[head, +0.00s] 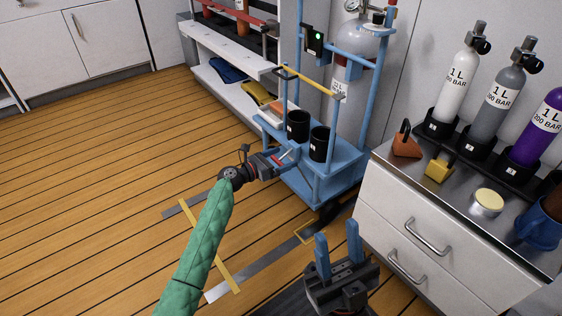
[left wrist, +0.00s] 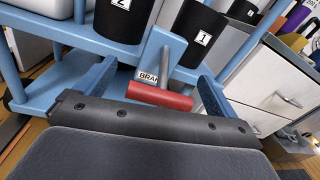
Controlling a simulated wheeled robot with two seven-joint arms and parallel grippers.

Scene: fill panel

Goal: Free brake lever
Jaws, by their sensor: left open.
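In the left wrist view the brake lever (left wrist: 162,95) is a grey bar with a red cylindrical handle, on a blue plate with a partly covered label reading "BRAK". It belongs to the blue cart (head: 335,172). My left gripper (head: 288,158) is at the cart's near left corner. Its jaws are open, with a blue finger on each side of the red handle and a gap to both. In the head view the lever is mostly hidden by this gripper. My right gripper (head: 338,250) is open and empty, in front of the drawer cabinet.
The cart carries black cups (head: 298,125), a grey cylinder and a yellow bar (head: 318,83). A white drawer cabinet (head: 440,235) with gas bottles, padlocks and a blue mug stands at right. A white shelf (head: 232,60) is behind. The wooden floor at left is clear.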

